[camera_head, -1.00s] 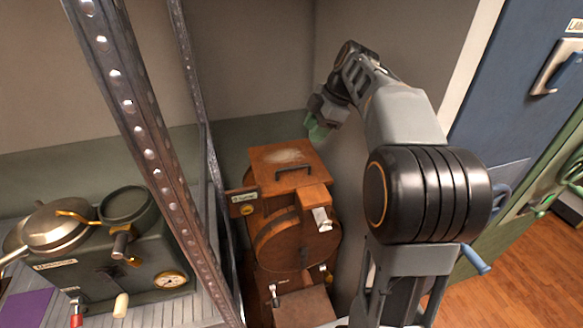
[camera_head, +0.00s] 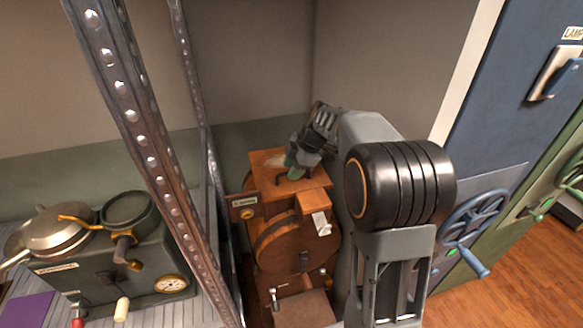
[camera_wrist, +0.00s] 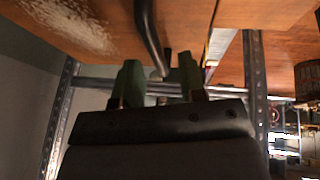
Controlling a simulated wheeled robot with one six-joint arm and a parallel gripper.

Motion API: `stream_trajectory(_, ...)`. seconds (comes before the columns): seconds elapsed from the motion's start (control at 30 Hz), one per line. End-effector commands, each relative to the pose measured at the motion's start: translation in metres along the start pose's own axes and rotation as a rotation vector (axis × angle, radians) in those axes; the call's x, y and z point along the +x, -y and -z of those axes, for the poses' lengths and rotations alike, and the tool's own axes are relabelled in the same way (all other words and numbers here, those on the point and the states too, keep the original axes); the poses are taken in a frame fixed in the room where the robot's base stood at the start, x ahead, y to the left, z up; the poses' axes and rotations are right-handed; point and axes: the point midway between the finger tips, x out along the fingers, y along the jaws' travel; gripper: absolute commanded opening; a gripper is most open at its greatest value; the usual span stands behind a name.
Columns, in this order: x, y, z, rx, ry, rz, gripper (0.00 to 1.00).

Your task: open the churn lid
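The wooden churn (camera_head: 285,245) stands behind the metal upright in the head view, its flat square lid (camera_head: 262,160) closed on top. The lid has a pale worn patch and a dark bar handle (camera_head: 281,177). My gripper (camera_head: 291,164) is over the lid at the handle and partly hides it. In the wrist view the lid's wood (camera_wrist: 105,42) fills the top, and the handle (camera_wrist: 149,38) runs down toward the gap between my green fingers (camera_wrist: 160,76). The fingers are apart. I cannot tell whether they touch the handle.
A perforated metal upright (camera_head: 150,150) stands left of the churn. Beyond it a dark green machine (camera_head: 90,270) with a pan, a dial and a crank sits on a ribbed surface. A blue cabinet (camera_head: 500,130) with a handwheel (camera_head: 474,217) is at the right. Walls close in behind the churn.

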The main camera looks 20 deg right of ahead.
Motion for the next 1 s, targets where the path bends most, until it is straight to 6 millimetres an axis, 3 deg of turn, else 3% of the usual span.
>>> stream_trajectory(0.33, 0.0030, 0.0000, 0.0000, 0.000, 0.000, 0.000, 0.38)
stream_trajectory(0.73, 0.0028, -0.0001, 0.0001, 0.000, 0.000, 0.000, 0.01)
stream_trajectory(1.0, 0.0027, -0.0001, 0.0002, 0.000, 0.000, 0.000, 0.00)
